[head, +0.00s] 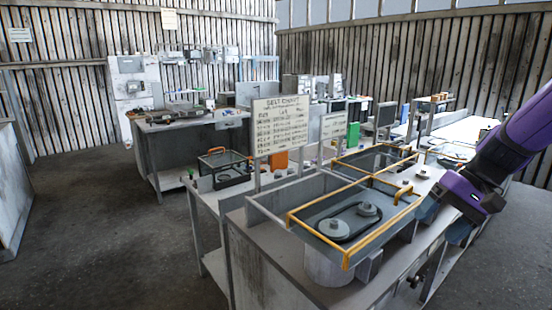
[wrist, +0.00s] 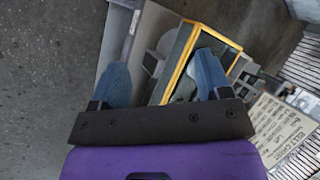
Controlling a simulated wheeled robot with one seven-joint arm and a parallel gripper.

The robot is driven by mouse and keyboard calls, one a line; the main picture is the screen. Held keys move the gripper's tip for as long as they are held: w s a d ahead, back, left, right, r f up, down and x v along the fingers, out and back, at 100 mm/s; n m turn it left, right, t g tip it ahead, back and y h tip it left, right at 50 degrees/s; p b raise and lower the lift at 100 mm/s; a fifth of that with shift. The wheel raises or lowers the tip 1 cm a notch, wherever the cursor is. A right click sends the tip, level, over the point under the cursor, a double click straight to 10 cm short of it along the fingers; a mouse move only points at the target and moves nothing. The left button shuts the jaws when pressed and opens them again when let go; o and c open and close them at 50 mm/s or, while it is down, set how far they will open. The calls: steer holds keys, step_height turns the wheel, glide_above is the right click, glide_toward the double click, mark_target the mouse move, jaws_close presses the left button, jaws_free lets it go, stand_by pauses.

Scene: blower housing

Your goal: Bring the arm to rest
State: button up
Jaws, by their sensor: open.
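My arm is purple and comes in from the right edge of the head view. My gripper (wrist: 160,82) shows in the wrist view with two blue fingers spread wide apart and nothing between them. In the head view its fingers (head: 428,208) are partly seen beside the right side of the yellow-edged guard frame (head: 318,244) of the blower housing. I cannot tell whether they touch it. Inside the frame, two grey pulleys (head: 333,229) with a dark belt around them are visible. In the wrist view the yellow frame (wrist: 181,62) lies beyond the fingers.
A belt chart sign (head: 281,124) stands behind the housing; it also shows in the wrist view (wrist: 275,125). A second yellow frame (head: 375,156), an orange box (head: 278,161) and a green box (head: 352,134) are on the benches. Open floor (head: 95,215) lies at the left.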

steer(key=s+a+r+n+t+h, duration=0.1)
steer(key=s+r+t+h, duration=0.1)
steer(key=s+r, duration=0.3)
steer(key=s+r+n+t+h, duration=0.1)
steer(key=s+r+t+h, duration=0.2)
steer(key=s+r, duration=0.3)
steer(key=shift+s+a+n+t+h, duration=0.35)
steer(key=shift+s+h, duration=0.35)
steer(key=shift+s, duration=1.8)
steer(key=shift+f, duration=0.1)
